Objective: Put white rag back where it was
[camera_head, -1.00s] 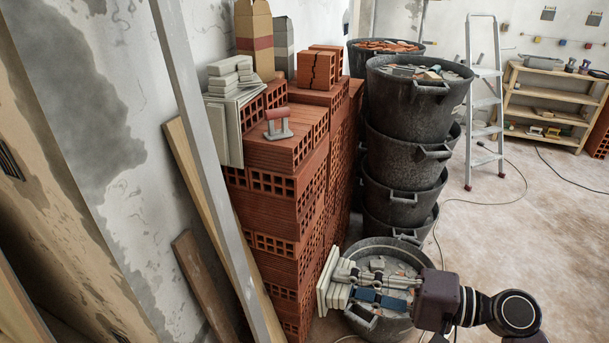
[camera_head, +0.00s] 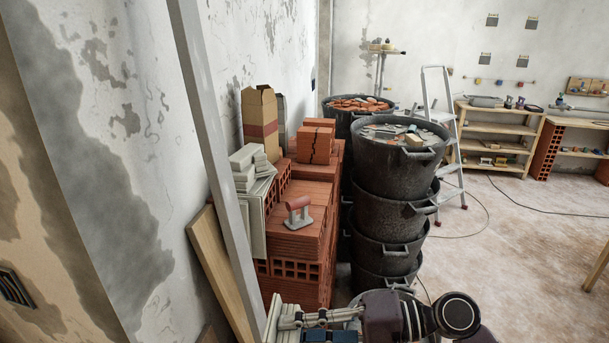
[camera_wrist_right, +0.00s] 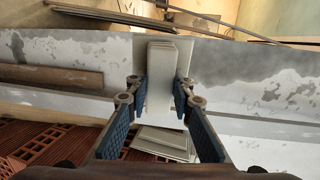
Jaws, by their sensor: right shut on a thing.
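My right gripper (camera_head: 300,320) shows at the bottom edge of the head view, in front of the brick stack. In the right wrist view the right gripper (camera_wrist_right: 160,95) is shut on a pale, layered block (camera_wrist_right: 160,72), held between its blue-padded fingers. The same pale block (camera_head: 273,318) shows at the left of the gripper in the head view, partly cut off by the frame. It looks like stiff stacked slabs; I cannot tell whether it is the white rag. No other clear rag shows. My left gripper is not in view.
A brick stack (camera_head: 292,243) bears a red-handled float (camera_head: 298,213), pale slabs (camera_head: 249,160) and a cardboard box (camera_head: 261,120). Stacked black buckets (camera_head: 388,210) with rubble stand to its right. A grey post (camera_head: 215,150) and wooden boards (camera_head: 222,270) lean at left. Floor at right is open.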

